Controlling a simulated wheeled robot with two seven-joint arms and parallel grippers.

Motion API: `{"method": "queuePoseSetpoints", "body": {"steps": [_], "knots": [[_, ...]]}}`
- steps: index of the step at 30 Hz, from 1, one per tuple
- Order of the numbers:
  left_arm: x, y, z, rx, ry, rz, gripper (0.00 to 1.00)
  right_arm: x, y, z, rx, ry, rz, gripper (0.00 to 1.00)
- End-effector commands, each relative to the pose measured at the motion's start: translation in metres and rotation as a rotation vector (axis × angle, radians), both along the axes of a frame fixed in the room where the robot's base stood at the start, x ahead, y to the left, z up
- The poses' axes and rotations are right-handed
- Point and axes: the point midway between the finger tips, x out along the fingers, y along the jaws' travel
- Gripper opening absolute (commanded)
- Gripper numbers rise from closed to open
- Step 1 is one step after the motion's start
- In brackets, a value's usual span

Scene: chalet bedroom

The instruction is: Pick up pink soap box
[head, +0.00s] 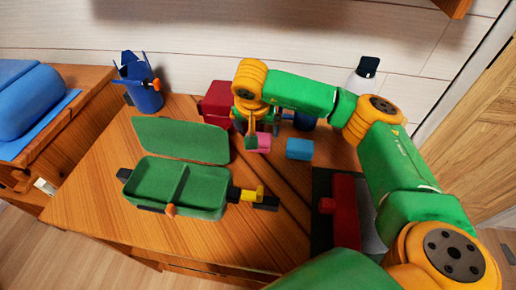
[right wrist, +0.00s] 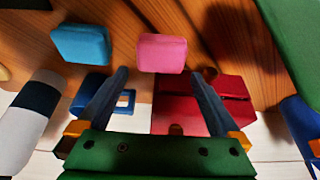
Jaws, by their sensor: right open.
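The pink soap box (head: 262,143) sits on the wooden table, just below my right gripper (head: 255,135) in the head view. In the right wrist view the pink soap box (right wrist: 162,53) lies just beyond the fingertips, roughly centred between them. My right gripper (right wrist: 163,75) is open, with nothing between its fingers. My left gripper is not in view.
A blue box (head: 299,149) lies right of the pink one. A red box (head: 217,105) and a dark blue mug (head: 304,121) stand behind. A green open case (head: 180,187) is front left. A bottle (head: 361,77) stands at the back right.

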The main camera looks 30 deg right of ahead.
Motion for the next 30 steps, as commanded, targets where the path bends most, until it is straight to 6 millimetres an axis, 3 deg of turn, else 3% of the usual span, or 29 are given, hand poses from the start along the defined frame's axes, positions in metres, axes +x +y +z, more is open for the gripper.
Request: {"method": "queuePoseSetpoints", "body": {"steps": [9,17,19,25,30], "knots": [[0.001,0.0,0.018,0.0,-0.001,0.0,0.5,0.018,-0.012,-0.049,-0.001,0.006,-0.002,1.0],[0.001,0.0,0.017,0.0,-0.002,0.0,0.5,0.022,-0.015,-0.058,-0.002,0.0,0.001,1.0],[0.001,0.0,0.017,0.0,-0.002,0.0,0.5,0.022,-0.015,-0.058,-0.002,0.0,0.001,0.89],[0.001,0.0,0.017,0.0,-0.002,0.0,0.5,0.022,-0.015,-0.057,-0.002,0.0,-0.001,0.35],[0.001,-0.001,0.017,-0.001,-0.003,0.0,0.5,0.022,-0.015,-0.057,-0.001,0.0,0.0,0.34]]}}
